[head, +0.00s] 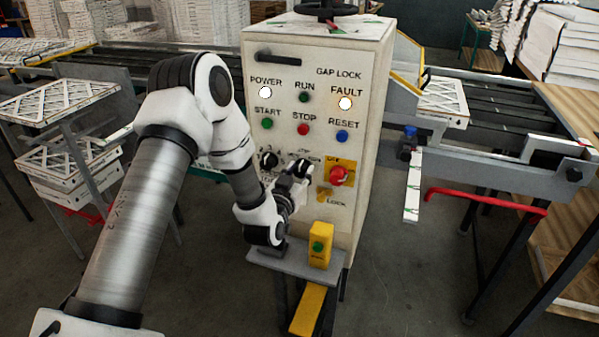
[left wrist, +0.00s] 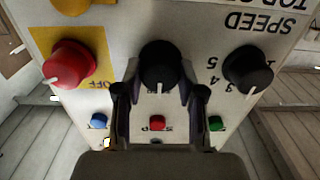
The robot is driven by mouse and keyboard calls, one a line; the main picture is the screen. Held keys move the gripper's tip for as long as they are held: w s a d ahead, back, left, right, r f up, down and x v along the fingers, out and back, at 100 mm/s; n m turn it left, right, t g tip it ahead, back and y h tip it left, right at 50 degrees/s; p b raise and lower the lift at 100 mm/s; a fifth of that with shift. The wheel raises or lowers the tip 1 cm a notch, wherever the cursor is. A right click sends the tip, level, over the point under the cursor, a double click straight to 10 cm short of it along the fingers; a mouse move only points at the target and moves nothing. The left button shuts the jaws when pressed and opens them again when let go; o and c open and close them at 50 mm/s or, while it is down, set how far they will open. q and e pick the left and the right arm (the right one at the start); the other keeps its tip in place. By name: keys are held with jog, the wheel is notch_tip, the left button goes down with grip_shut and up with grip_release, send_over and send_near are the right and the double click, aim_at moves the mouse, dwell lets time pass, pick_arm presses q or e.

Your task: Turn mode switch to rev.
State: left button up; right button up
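The control box (head: 288,75) stands upright in the middle of the head view. Its mode switch is the middle black knob, mostly hidden there by my left gripper (head: 303,172). In the left wrist view, which shows the panel upside down, the black mode knob (left wrist: 158,62) sits between the two fingers of my left gripper (left wrist: 160,88). The fingers are spread on either side of it with narrow gaps, so contact cannot be made out. Its white pointer mark faces the red stop button (left wrist: 157,123). The mode labels are largely hidden. My right gripper is out of view.
The black speed knob (left wrist: 247,68) and red rotary switch (left wrist: 68,65) flank the mode knob closely. POWER (head: 265,92) and FAULT (head: 345,103) lamps are lit. A yellow box with a green button (head: 320,246) stands on a shelf below the panel.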

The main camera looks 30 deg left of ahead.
pick_arm(q)
jog(key=n+b, duration=0.4)
jog(key=n, duration=0.1)
jog(key=shift+a+f+b, duration=0.1)
jog(key=shift+f+b, duration=0.1)
jog(key=shift+b, duration=0.15)
jog(key=shift+r+n+b, duration=0.15)
jog(key=shift+n+b, duration=1.3)
jog(key=shift+n, duration=0.45)
jog(key=o, duration=1.1)
